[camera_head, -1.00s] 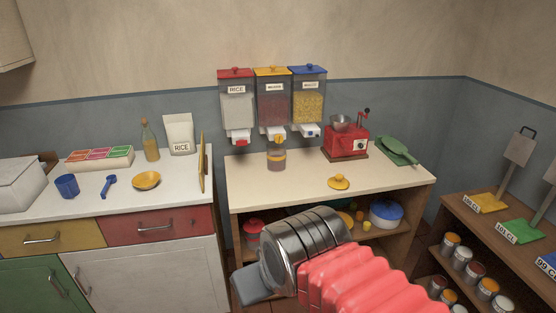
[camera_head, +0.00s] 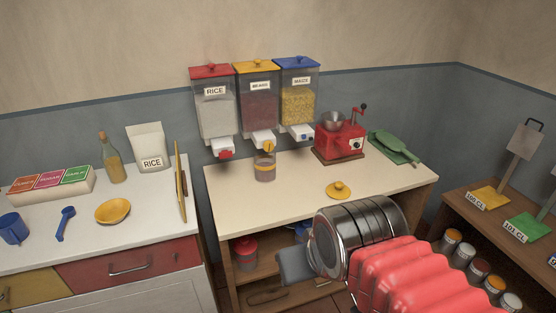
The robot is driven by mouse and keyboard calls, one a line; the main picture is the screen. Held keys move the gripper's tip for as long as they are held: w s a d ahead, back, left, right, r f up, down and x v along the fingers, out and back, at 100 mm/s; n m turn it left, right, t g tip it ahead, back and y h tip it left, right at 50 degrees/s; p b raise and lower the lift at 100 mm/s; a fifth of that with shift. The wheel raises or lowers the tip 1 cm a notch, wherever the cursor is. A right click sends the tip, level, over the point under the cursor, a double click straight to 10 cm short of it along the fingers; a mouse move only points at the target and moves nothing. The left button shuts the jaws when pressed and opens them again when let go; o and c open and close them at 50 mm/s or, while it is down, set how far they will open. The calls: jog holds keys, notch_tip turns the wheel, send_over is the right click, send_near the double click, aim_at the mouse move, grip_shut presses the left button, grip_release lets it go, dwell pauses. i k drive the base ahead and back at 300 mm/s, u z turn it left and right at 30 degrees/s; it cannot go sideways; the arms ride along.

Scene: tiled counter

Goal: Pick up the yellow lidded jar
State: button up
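A small clear jar (camera_head: 264,168) with a yellow band stands upright on the cream counter, under the spout of the beans dispenser. The spout hides part of its top, and I cannot tell whether it has a lid on. A yellow lid with a knob (camera_head: 339,190) lies on the same counter, to the right of the jar and apart from it. My gripper (camera_head: 297,266) shows at the lower middle, in front of the counter and nearer to me than the jar. Only a grey finger part shows, so its opening is hidden. It touches neither the jar nor the lid.
Three wall dispensers (camera_head: 257,101) hang above the counter (camera_head: 290,200). A red grinder (camera_head: 340,140) and green scoop (camera_head: 392,147) stand at right. A red-lidded pot (camera_head: 245,250) sits on the shelf below. An upright yellow-edged board (camera_head: 181,188) edges the left counter. The counter front is clear.

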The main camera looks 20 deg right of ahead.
aim_at(265, 162)
jog(key=u, duration=0.05)
jog(key=i, duration=1)
jog(key=u, duration=0.55)
